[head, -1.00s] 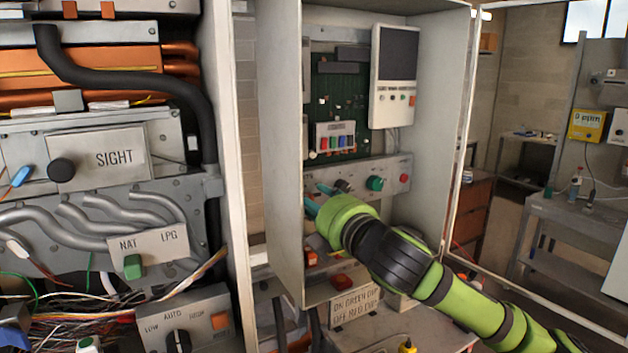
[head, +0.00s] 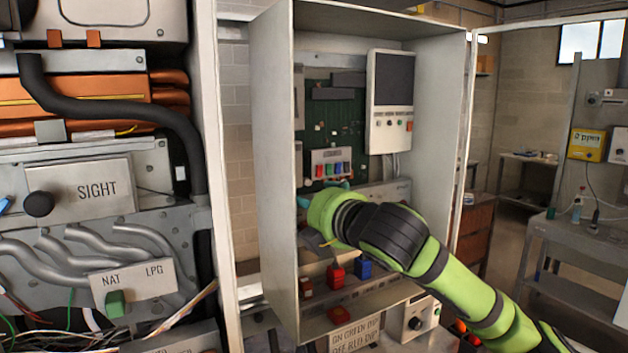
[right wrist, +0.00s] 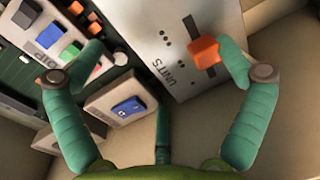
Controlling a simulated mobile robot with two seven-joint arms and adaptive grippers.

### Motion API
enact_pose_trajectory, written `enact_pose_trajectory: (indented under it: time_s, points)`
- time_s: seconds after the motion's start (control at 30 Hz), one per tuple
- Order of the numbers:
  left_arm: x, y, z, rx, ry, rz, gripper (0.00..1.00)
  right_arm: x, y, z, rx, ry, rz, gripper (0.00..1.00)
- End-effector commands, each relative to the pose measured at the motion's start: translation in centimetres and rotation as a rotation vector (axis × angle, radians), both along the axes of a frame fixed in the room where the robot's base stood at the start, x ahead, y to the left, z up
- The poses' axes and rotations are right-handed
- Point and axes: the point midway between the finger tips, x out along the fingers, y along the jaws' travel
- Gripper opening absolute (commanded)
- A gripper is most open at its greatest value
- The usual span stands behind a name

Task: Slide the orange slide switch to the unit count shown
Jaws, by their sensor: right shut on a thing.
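The orange slide switch (right wrist: 205,52) shows in the right wrist view on a pale plate marked UNITS (right wrist: 175,55), beside groups of dark dots. My right gripper (right wrist: 163,50) is at this plate. Its right finger is against the orange switch; its left finger stands well apart, by the coloured switches. In the head view my right gripper (head: 325,192) reaches into the open cabinet and hides the switch. The count at the switch's position is not readable, and the panel screen (head: 394,78) is dark. My left gripper is not in view.
A module with several coloured switches (head: 332,166) is just above the gripper. A plate with a blue rocker (right wrist: 128,107) lies between the fingers. The cabinet's left wall (head: 272,170) stands close. Red (head: 336,275) and blue (head: 364,266) blocks sit lower inside.

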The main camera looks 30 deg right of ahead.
Motion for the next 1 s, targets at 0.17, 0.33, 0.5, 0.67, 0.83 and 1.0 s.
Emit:
enact_pose_trajectory:
  time_s: [0.17, 0.33, 0.5, 0.67, 0.83, 1.0]
  points:
    - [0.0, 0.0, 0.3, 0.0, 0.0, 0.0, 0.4, -0.3, 0.1, 1.1, -0.004, -0.022, 0.003, 0.69]
    - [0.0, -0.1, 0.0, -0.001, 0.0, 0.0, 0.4, -1.4, 0.1, 1.0, -0.004, -0.023, 0.003, 0.62]
    - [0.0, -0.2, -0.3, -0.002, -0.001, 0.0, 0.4, -2.6, 0.2, 0.9, -0.005, -0.023, 0.001, 0.49]
    - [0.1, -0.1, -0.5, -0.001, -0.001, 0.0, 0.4, -3.7, 0.2, 0.9, -0.005, -0.024, 0.001, 0.45]
    - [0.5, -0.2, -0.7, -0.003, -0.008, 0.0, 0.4, -4.8, 0.3, 0.7, -0.005, -0.016, 0.001, 0.45]
    - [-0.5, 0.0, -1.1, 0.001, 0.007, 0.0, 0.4, -6.0, 0.3, 0.3, -0.003, -0.008, -0.002, 0.45]
